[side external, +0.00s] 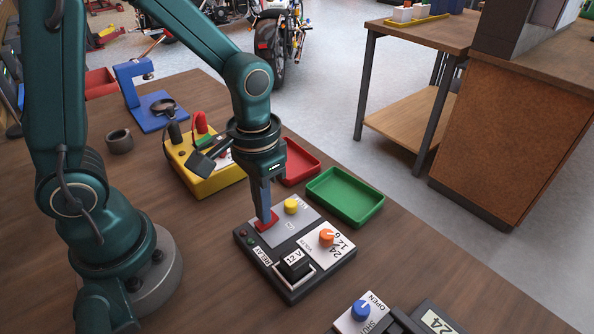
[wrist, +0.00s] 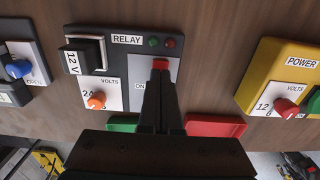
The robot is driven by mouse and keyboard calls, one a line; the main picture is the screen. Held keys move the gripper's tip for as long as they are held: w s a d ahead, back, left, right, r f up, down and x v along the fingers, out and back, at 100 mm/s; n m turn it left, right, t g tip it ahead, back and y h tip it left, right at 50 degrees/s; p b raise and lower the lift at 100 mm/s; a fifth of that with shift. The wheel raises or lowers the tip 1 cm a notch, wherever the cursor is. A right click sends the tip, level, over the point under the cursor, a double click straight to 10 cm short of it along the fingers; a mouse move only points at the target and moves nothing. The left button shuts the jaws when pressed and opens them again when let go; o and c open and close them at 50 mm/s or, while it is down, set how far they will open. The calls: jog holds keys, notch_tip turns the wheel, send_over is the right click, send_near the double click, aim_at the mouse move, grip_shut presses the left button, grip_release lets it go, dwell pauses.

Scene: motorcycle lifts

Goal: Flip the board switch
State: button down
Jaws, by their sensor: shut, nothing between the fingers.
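The dark relay board (side external: 318,288) lies on the wooden bench, with "RELAY" and "12 V" labels. Its grey plate (side external: 285,234) carries a red switch part (side external: 273,215) and a yellow knob (side external: 291,206). The red part also shows just beyond my fingertips in the wrist view (wrist: 160,63), near an "ON" label. My gripper (side external: 265,222) is shut and empty, pointing down at the red part. Whether it touches is unclear. In the wrist view, my fingers (wrist: 160,90) cover part of the plate, and the yellow knob is hidden.
The board also has an orange volts knob (side external: 326,237) and a black 12 V block (side external: 295,267). A green tray (side external: 346,196) and red tray (side external: 299,162) stand behind. A yellow power box (side external: 213,178) is at left; a blue knob unit (side external: 361,309) is in front.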

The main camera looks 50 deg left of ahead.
notch_tip(320, 180, up, 6)
jog(key=shift+r, duration=0.25)
dwell(0.5)
jog(key=s+a+r+t, duration=0.2)
jog(key=s+r+t, duration=0.3)
jog(key=shift+t, duration=0.3)
dwell(0.4)
